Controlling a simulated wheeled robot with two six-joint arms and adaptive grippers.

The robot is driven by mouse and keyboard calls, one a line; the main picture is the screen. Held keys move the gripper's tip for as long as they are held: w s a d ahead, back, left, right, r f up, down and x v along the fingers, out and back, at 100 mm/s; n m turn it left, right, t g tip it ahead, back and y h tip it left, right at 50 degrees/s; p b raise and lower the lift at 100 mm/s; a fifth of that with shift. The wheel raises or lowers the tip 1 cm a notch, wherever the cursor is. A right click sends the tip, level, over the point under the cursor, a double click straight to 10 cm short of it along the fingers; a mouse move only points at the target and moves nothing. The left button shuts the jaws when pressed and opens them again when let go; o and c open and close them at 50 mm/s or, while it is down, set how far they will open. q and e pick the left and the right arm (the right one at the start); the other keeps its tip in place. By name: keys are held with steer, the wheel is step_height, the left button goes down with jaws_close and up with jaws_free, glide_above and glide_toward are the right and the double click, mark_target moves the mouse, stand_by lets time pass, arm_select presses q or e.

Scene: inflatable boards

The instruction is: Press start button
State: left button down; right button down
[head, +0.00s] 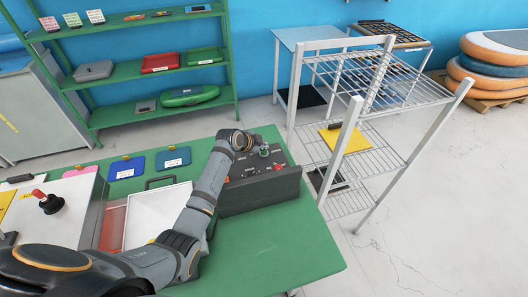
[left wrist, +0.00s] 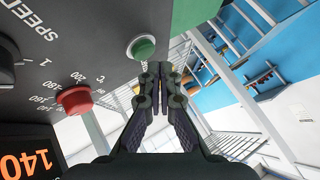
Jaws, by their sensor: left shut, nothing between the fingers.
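A dark control box (head: 262,191) stands on the green table, its sloped panel bearing knobs and buttons. A round green button (left wrist: 141,47) with a pale collar shows in the wrist view, near the panel's edge; no start label is readable beside it. In the head view my left gripper (head: 261,147) is over the panel's upper part. My right gripper is not in view.
An orange "140" display (left wrist: 25,162) is on the panel. The green table (head: 290,250) is clear right of the box. A white wire rack (head: 375,150) stands beyond it. Blue cards (head: 173,158) and a machine with a black-and-red lever (head: 50,203) lie left.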

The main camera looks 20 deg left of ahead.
mark_target(262, 153)
arm_select(q)
steer(key=shift+f, duration=0.4)
steer(key=shift+f+b, duration=0.45)
steer(key=shift+f, duration=0.05)
stand_by(0.5)
steer(key=shift+r+p, duration=0.85)
steer(key=shift+r, duration=0.05)
steer(key=shift+r, duration=0.1)
step_height(262, 153, up, 5)
steer(key=p, duration=0.4)
steer(key=shift+p, duration=0.4)
steer(key=shift+s+f, duration=0.1)
steer(key=shift+f, duration=0.1)
